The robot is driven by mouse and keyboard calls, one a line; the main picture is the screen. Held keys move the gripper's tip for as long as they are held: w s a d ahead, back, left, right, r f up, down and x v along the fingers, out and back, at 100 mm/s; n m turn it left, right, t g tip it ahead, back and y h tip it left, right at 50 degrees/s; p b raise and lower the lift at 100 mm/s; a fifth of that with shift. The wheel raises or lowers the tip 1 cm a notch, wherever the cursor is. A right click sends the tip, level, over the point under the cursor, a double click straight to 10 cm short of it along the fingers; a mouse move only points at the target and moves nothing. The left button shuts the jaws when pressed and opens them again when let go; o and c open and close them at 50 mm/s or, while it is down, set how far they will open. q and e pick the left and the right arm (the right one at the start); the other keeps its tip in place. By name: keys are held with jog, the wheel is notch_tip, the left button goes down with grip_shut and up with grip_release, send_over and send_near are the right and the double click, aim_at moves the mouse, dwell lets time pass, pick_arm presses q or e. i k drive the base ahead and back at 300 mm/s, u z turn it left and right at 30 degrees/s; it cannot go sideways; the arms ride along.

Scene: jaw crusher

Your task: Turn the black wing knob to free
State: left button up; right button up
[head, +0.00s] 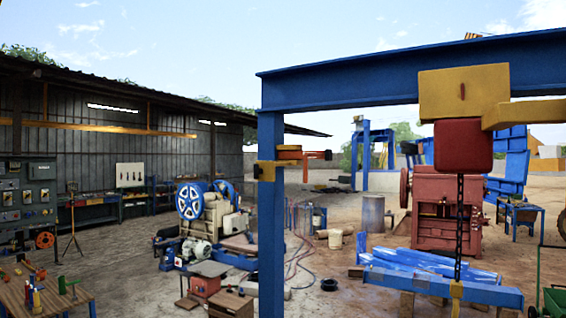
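I cannot make out a black wing knob in the head view; at this distance it is either too small or hidden. Neither of my grippers shows. A blue gantry post (271,240) stands near the middle, with a yellow bracket (265,171) and an orange round part with a short arm (289,152) on it. A red hoist block (463,145) hangs from the blue beam (400,82) at the right, with a dark chain (459,225) below it. A blue-and-white machine with a big wheel (192,201) stands left of the post.
A red machine (446,212) stands behind the chain. A blue lifting bar (440,287) lies low in front of it. A wooden table with tools (45,296) is at the lower left. Hoses (297,245) and a black bucket (329,284) lie on the dirt floor right of the post.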

aim_at(257, 171)
jog(key=u, duration=0.45)
jog(key=k, duration=0.55)
jog(key=z, duration=0.4)
jog(key=i, duration=1.45)
jog(key=u, duration=0.6)
